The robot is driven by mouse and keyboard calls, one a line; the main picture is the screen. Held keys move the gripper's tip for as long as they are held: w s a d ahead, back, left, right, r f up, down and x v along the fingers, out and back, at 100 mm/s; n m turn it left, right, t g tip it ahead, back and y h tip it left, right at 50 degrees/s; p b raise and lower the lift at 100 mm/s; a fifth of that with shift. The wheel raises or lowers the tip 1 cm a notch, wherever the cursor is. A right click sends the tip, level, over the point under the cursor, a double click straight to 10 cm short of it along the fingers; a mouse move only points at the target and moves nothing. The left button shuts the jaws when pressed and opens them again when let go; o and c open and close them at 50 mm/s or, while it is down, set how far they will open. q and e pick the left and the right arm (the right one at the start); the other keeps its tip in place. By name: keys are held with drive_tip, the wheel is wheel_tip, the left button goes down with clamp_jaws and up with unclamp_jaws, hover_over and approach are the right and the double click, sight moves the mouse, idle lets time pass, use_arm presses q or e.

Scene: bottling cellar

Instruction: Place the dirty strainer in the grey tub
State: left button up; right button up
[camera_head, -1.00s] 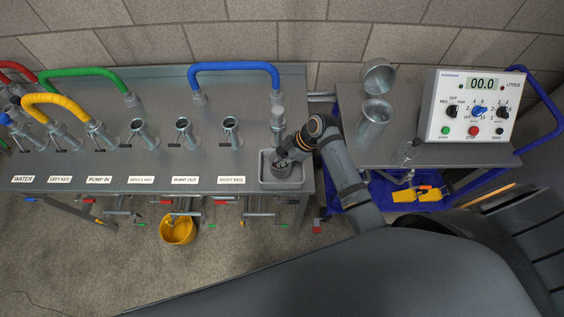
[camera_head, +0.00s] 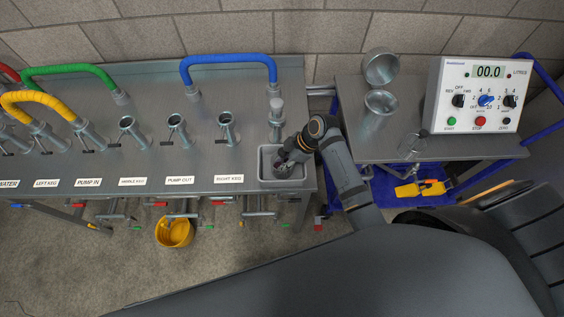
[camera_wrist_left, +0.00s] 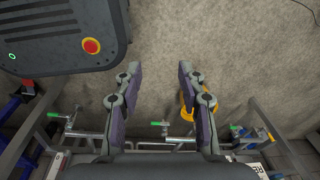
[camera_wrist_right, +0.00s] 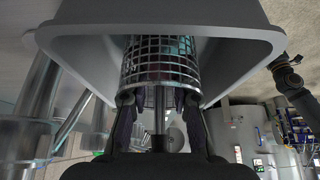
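The grey tub (camera_head: 265,174) sits at the front right corner of the steel bench. The strainer (camera_head: 284,168), a mesh cylinder with dark matter, is inside the tub. My right gripper (camera_head: 287,160) reaches into the tub at the strainer. In the right wrist view the strainer's mesh (camera_wrist_right: 160,62) lies between the two fingers, with the tub's wall (camera_wrist_right: 235,50) around it. Whether the fingers press on the mesh is unclear. My left gripper (camera_wrist_left: 160,78) is open and empty above the floor in the left wrist view; the head view does not show it.
Hoses and upright pipe fittings (camera_head: 227,130) line the bench left of the tub. A blue trolley at the right carries a steel canister (camera_head: 378,112), a clear glass (camera_head: 412,147) and a control box (camera_head: 478,95). A yellow bucket (camera_head: 174,232) stands below the bench.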

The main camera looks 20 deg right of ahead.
drive_tip(key=shift+r, duration=0.1)
use_arm(q)
drive_tip(key=shift+w+f, duration=0.2)
drive_tip(key=shift+w, duration=0.35)
use_arm(e)
drive_tip(key=v, duration=1.2)
drive_tip(key=shift+r, duration=0.15)
use_arm(q)
drive_tip(key=shift+s, duration=0.1)
